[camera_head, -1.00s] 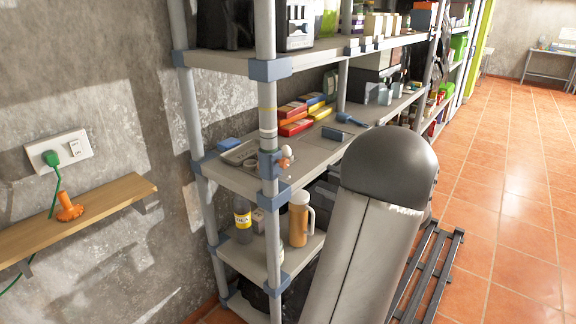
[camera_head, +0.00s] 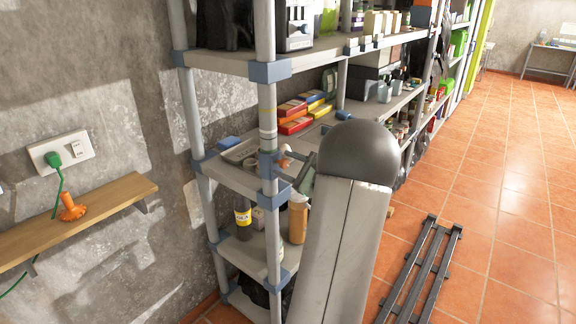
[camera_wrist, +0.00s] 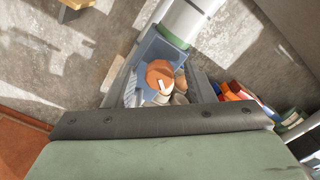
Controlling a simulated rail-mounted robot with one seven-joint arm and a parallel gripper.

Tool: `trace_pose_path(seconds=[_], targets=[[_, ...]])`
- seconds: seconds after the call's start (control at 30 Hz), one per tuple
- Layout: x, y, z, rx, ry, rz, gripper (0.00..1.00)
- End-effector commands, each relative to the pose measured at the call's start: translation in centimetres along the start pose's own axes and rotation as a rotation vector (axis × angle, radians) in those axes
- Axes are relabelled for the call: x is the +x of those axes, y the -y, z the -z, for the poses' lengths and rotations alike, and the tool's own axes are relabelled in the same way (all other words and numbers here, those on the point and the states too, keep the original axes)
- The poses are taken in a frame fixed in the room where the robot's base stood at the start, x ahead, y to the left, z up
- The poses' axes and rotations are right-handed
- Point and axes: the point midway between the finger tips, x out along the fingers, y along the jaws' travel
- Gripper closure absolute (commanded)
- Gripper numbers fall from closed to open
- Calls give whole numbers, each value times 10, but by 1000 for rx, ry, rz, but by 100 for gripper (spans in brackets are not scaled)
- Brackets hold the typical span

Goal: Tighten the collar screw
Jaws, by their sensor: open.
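My gripper (camera_wrist: 160,84) is open, one dark finger on each side of the knob in the picture. I cannot tell whether either finger touches it. In the head view my gripper (camera_head: 298,166) is small, right beside the knob and partly hidden by my arm.
The middle shelf holds a metal tray (camera_head: 240,152) behind the post and several coloured boxes (camera_head: 300,118). A bottle (camera_head: 243,220) and an orange flask (camera_head: 298,220) stand on the shelf below. A wall shelf (camera_head: 105,207) is at left. A dark slatted rack (camera_head: 425,270) lies on the tiled floor.

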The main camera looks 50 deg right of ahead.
Motion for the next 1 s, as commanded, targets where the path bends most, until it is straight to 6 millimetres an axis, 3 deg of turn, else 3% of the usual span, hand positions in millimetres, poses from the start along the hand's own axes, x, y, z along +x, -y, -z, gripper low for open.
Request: trace_pose_path(seconds=[0.07,0.23,0.63,1.0], targets=[[0,0,0,0,0,0,51],[0,0,0,0,1,-1,96],[0,0,-1,53,1,-1,96],[0,1,-3,319,1,-2,96]])
